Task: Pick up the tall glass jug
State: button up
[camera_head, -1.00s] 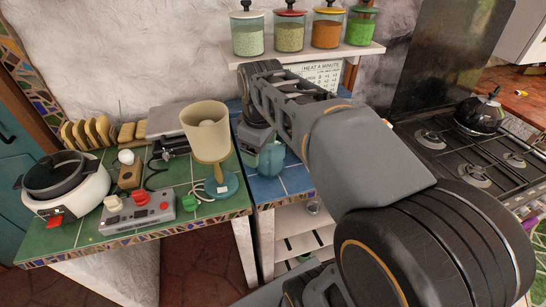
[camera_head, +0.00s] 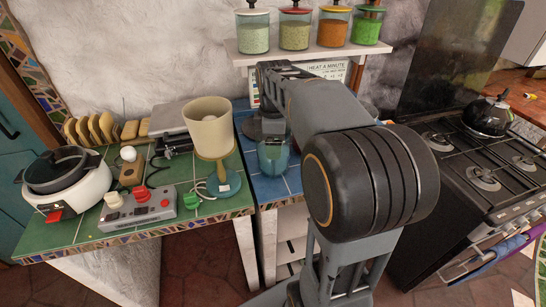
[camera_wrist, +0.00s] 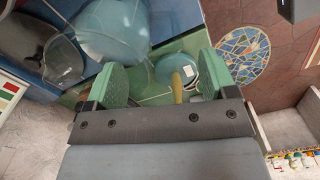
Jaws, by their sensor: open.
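A bluish, see-through vessel, which looks like the glass jug (camera_head: 272,158), stands on the blue-tiled counter just right of the lamp. My arm reaches over the counter close behind it. In the wrist view the jug (camera_wrist: 112,28) fills the top left, beyond and left of the space between my fingers. My gripper (camera_wrist: 161,75) is open, with two green pads apart and nothing held between them. The lamp's base and stem show in that gap, farther off. In the head view my fingers are hard to make out.
The lamp (camera_head: 211,135) stands close left of the jug. A dark clear glass vessel (camera_wrist: 62,60) is beside the jug in the wrist view. A shelf (camera_head: 300,55) with several jars hangs above. The stove (camera_head: 470,165) is at right.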

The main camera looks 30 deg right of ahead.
jog(key=shift+s+a+f, duration=0.1)
jog(key=shift+f, duration=1.25)
jog(key=shift+a+f, duration=0.1)
jog(key=shift+f, duration=1.25)
jog(key=shift+c, duration=0.3)
grip_shut()
jog(key=shift+r, duration=0.1)
